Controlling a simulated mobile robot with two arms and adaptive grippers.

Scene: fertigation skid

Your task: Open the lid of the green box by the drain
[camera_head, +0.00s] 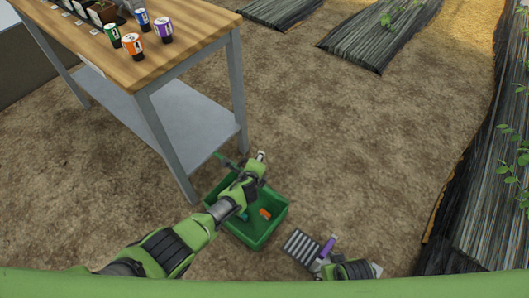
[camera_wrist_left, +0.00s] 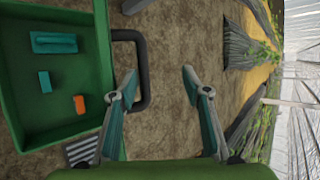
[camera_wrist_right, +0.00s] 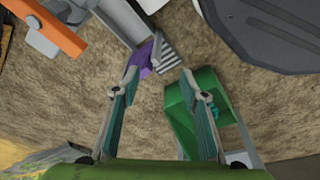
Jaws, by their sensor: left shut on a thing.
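The green box (camera_head: 251,236) stands on the ground beside the table leg, near the grey slatted drain (camera_head: 300,246). Its top is open, and teal pieces and an orange piece (camera_wrist_left: 80,104) show inside. I cannot make out a separate lid. My left gripper (camera_head: 258,163) is over the far side of the box. In the left wrist view, the box's dark handle (camera_wrist_left: 145,70) runs beside one finger of this gripper, with a visible gap between the fingers. My right gripper (camera_wrist_right: 158,75) is open, near the drain and a purple item (camera_head: 327,246); its fingers show nothing held.
A wooden-topped table (camera_head: 180,28) with a grey lower shelf (camera_head: 185,112) stands at the upper left, with several coloured cans on it. Black-covered plant beds (camera_head: 475,160) lie on the right. Bare ground in the middle is clear.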

